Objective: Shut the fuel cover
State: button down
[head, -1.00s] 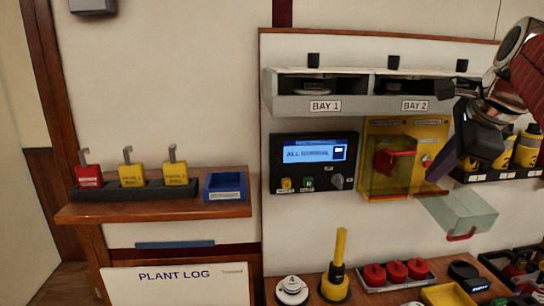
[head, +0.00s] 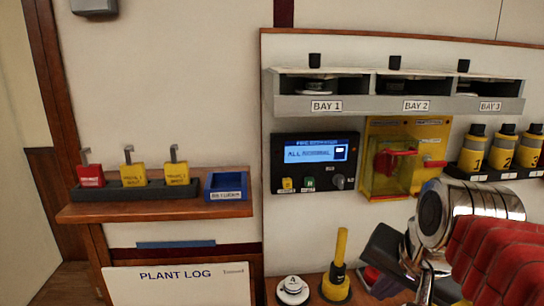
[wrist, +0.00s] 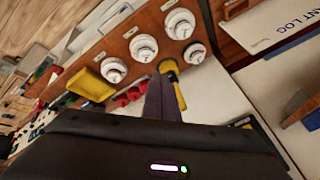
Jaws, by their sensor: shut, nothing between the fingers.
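A yellow panel (head: 408,128) on the wall carries two red switches. A clear box cover (head: 385,185) sits over the left one. The right switch (head: 432,163) shows in part; the area below it, where a second clear cover hung open, is hidden behind my arm. I cannot tell how that cover stands. The panel labels are too small to read, so I cannot tell which is the fuel cover. My gripper (wrist: 165,95) is shut and empty in the wrist view, over the bench. In the head view it is low at right, below the panel, its fingertips unclear.
A yellow-handled tool (head: 340,260) stands upright on the bench left of my gripper. A white round piece (head: 292,290) is beside it; several show in the wrist view (wrist: 144,48). Yellow numbered canisters (head: 503,147) stand on a shelf at right. A bay shelf (head: 325,105) hangs above.

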jog(key=s+a+f+n, duration=0.3)
jog(key=s+f+n, duration=0.3)
jog(key=f, duration=0.3)
jog(key=shift+s+f+n, duration=0.25)
jog(key=shift+n, duration=0.35)
jog(key=c, duration=2.5)
grip_release()
jog(key=shift+a, duration=0.1)
